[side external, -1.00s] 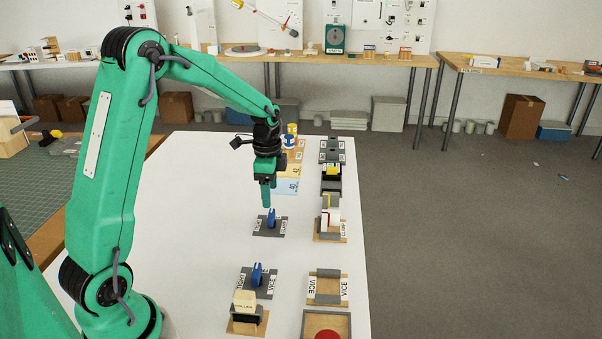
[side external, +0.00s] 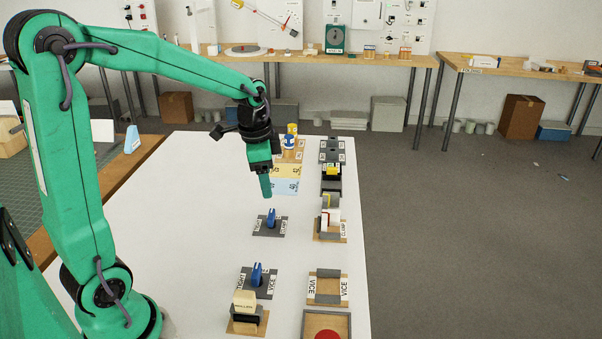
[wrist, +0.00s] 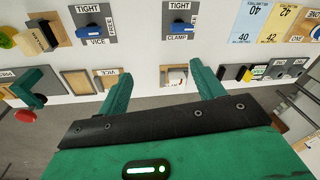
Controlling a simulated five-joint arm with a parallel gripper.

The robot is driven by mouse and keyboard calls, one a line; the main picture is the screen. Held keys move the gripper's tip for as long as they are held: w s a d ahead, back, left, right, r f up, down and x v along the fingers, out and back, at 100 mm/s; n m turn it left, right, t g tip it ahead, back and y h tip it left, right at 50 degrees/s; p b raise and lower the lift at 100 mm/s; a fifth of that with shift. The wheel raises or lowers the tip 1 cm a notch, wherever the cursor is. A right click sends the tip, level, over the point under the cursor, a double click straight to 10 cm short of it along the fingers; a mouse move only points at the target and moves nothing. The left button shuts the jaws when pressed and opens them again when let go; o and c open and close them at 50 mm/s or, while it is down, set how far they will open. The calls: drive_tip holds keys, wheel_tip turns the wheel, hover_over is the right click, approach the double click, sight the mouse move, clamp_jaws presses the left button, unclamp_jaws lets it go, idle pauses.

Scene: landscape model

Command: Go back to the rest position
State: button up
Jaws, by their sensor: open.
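My gripper (side external: 266,186) hangs over the white table (side external: 190,235), above and slightly left of the blue clamp lever (side external: 270,217). It touches nothing in view. In the wrist view my gripper (wrist: 160,82) shows two green fingers spread apart with nothing between them. The clamp lever (wrist: 180,30) lies beyond the fingers on a grey plate marked TIGHT and CLAMP. The blue vice lever (side external: 257,273) stands on a similar plate nearer the front, and it also shows in the wrist view (wrist: 90,31).
A cream block (side external: 244,301) sits near the front. The table's left part is clear.

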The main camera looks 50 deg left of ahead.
drive_tip(key=s+d+r+n+t, duration=0.2)
drive_tip(key=s+d+r+n, duration=0.1)
drive_tip(key=s, duration=0.4)
drive_tip(key=s+d+r+n+t, duration=0.1)
drive_tip(key=s+d+r+n, duration=0.2)
drive_tip(key=s+d, duration=0.2)
drive_tip(key=s, duration=0.3)
drive_tip(key=shift+s+d+t, duration=0.2)
drive_tip(key=shift+d+t, duration=0.1)
drive_tip(key=shift+t, duration=0.1)
